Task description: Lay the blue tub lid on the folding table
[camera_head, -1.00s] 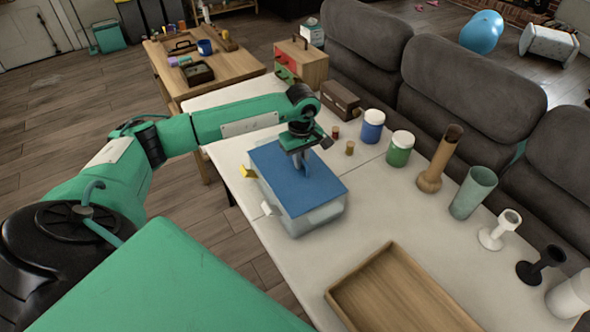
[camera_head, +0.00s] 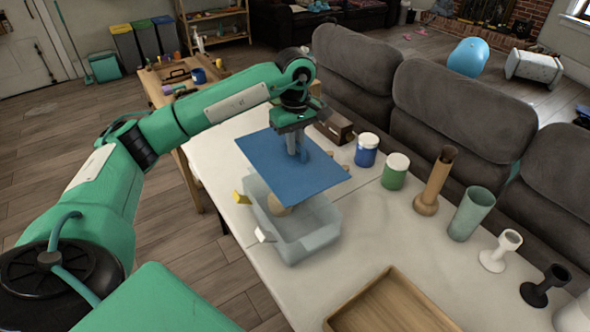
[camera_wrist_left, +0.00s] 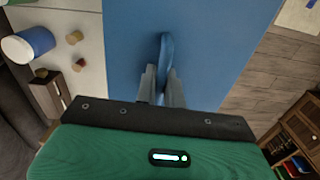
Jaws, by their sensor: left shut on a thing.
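The blue tub lid (camera_head: 285,168) is a flat blue sheet with an upright handle. My left gripper (camera_head: 298,152) is shut on that handle and holds the lid in the air, slightly tilted, above the open tub. In the left wrist view the fingers (camera_wrist_left: 161,85) pinch the handle in the middle of the lid (camera_wrist_left: 220,40). The clear grey tub (camera_head: 312,232) stands on the white folding table (camera_head: 360,245), with yellow and white side clips and a round tan thing inside, partly hidden by the lid. My right gripper is not in view.
A wooden tray (camera_head: 390,305) lies at the table's near end. Blue (camera_head: 366,150) and green (camera_head: 394,172) jars, a wooden vase (camera_head: 436,180), a glassy tumbler (camera_head: 471,213) and candle holders line the sofa side. Bare tabletop lies between the tub and these.

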